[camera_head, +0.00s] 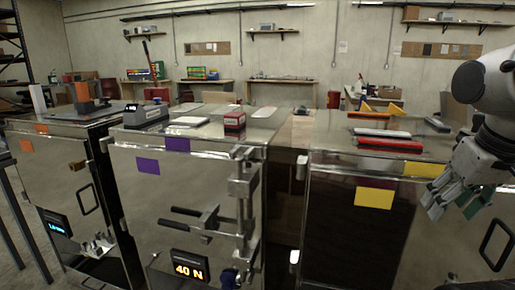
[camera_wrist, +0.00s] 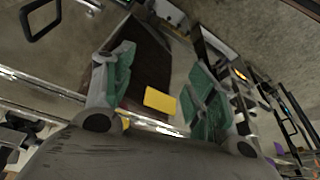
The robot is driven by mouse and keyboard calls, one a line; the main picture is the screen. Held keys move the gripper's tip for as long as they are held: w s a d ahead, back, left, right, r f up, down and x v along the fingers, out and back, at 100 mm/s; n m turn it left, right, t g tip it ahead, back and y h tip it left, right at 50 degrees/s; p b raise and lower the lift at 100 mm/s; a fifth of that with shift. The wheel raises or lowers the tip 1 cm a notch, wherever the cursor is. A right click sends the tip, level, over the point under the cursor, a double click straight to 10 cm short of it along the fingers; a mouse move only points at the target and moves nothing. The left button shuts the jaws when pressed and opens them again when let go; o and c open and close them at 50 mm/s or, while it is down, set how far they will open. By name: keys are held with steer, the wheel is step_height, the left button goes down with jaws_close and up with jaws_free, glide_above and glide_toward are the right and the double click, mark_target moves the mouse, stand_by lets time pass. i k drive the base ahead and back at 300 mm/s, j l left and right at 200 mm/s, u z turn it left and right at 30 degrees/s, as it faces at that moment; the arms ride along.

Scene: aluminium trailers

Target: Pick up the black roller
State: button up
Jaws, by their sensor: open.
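I cannot clearly pick out a black roller in either view. A small dark elongated thing (camera_head: 437,125) lies on top of the right metal cabinet (camera_head: 330,137), close to my arm; it is too small to tell whether it is the roller. My gripper (camera_head: 454,204) hangs at the right of the head view, in front of the right cabinet and below its top edge. In the wrist view my gripper (camera_wrist: 163,85) has its green-padded fingers spread apart with nothing between them. A yellow label (camera_wrist: 160,100) shows beyond the fingers.
A red bar (camera_head: 390,145) and a white-and-red bar (camera_head: 382,132) lie on the right cabinet. The middle cabinet bears a red box (camera_head: 235,121) and a grey device (camera_head: 147,116). Protruding clamp handles (camera_head: 243,180) and a black door handle (camera_head: 495,244) stick out in front.

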mark_target(478, 119)
steer(key=z, duration=1)
